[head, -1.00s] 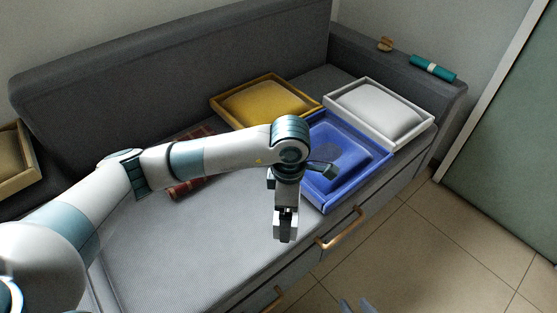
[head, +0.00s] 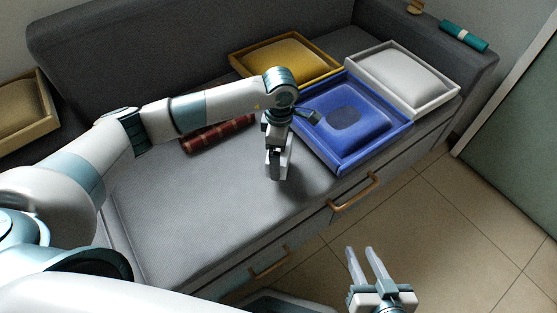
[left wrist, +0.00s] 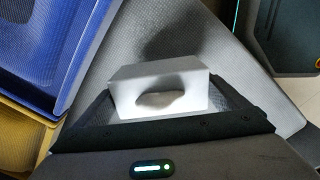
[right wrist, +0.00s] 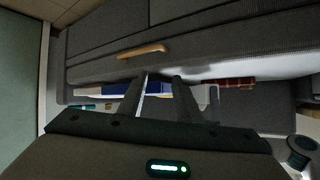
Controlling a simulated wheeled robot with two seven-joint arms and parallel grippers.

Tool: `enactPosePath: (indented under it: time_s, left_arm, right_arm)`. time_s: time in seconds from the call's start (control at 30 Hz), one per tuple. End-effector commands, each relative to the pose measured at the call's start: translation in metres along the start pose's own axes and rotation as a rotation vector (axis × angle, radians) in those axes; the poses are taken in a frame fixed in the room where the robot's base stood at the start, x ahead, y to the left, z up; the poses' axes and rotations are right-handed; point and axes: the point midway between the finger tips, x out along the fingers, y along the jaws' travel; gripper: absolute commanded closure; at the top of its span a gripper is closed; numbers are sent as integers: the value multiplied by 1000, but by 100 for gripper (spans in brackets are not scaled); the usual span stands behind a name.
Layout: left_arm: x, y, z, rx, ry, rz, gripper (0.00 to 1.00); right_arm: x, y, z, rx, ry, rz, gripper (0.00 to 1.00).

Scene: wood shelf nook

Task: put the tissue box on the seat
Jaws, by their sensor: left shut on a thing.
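The tissue box is a small white box with a dark oval opening, seen in the left wrist view (left wrist: 178,78). My left gripper (head: 276,172) is shut on it, with a finger at either side. In the head view the gripper points down at the grey seat (head: 190,205), left of the blue tray, and mostly hides the box. The seat shows behind the box in the left wrist view; I cannot tell whether they touch. My right gripper (head: 361,250) is open and empty, in front of the drawers; its fingers also show in the right wrist view (right wrist: 160,80).
A blue tray (head: 342,168), a yellow tray (head: 238,69) and a white tray (head: 456,103), each with a cushion, fill the right of the sofa. A red plaid folded cloth (head: 215,135) lies behind my left arm. The seat's front left is clear. Drawer handles (head: 355,191) stick out below.

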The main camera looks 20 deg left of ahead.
Motion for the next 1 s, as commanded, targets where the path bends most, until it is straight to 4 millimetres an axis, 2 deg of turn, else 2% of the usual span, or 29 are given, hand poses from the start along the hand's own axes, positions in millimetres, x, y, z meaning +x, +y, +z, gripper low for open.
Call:
enactPosePath:
  time_s: [0.47, 0.8, 1.0]
  left_arm:
    - [6, 5, -4, 0, -1, 0, 30]
    - [41, 5, -4, 0, -1, 0, 30]
    - [44, 6, -4, 1, -1, 1, 30]
  right_arm:
    - [0, -1, -3, -3, 16, -1, 69]
    - [2, -3, -15, -11, 83, -4, 69]
    - [2, -4, -19, -12, 101, -7, 69]
